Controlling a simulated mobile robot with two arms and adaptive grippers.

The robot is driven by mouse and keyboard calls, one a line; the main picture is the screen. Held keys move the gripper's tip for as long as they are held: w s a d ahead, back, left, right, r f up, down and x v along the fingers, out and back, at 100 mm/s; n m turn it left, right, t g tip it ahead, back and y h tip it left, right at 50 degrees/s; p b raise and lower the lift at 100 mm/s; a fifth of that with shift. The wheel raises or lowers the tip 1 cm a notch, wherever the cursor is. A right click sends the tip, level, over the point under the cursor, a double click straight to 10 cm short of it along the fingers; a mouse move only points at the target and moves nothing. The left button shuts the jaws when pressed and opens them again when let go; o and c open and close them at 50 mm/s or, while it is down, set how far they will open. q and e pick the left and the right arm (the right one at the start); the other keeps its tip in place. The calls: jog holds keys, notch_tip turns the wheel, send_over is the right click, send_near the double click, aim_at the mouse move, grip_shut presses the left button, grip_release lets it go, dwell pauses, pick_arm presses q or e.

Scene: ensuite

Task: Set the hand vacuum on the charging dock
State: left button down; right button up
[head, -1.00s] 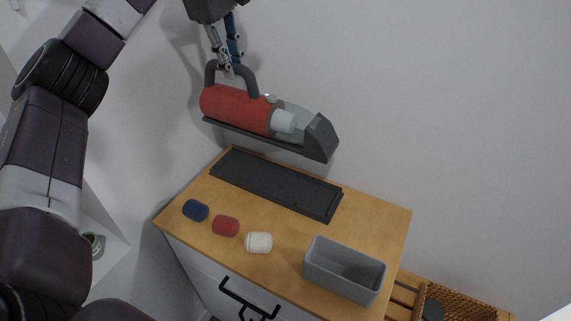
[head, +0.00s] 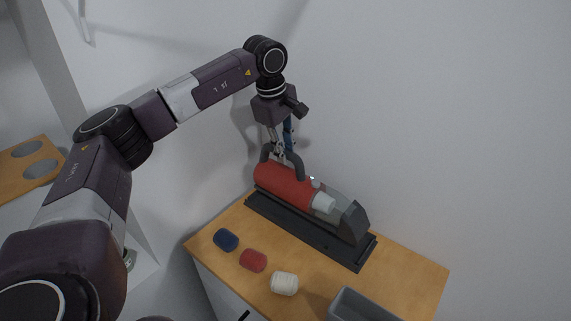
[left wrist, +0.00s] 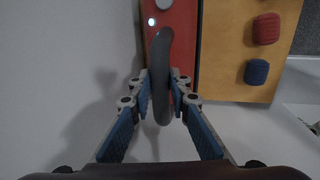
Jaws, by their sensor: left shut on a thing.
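The hand vacuum (head: 285,186) has a red body, a dark grey handle and a grey nozzle. In the head view it is level along the black charging dock (head: 357,256) on the wooden cabinet top, over or on the dock; I cannot tell whether its underside fully touches. My left gripper (head: 282,156) is above it, shut on the handle. In the left wrist view the handle (left wrist: 162,75) is between the fingers of the left gripper (left wrist: 162,100), with the red body beyond. My right gripper is not in view.
A blue roll (head: 226,240), a red roll (head: 253,260) and a white roll (head: 284,283) lie in front of the dock on the wooden top (head: 318,285). A grey bin (head: 352,306) stands at the front right. The wall is close behind the dock.

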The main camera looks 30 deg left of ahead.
aim_at(286, 171)
pick_arm(q)
jog(key=shift+s+p+x, duration=0.2)
jog(key=shift+p+x, duration=0.05)
jog(key=shift+x, duration=0.75)
jog(key=shift+s+p+x, duration=0.2)
jog(key=shift+x, duration=0.75)
jog(key=shift+w+a+f, duration=0.1)
jog(key=shift+a+f, duration=0.05)
jog(key=shift+f, duration=0.45)
jog(key=c, duration=1.8)
grip_release()
jog(key=shift+f, duration=0.1)
jog(key=b+v, duration=0.2)
jog(key=v, duration=1)
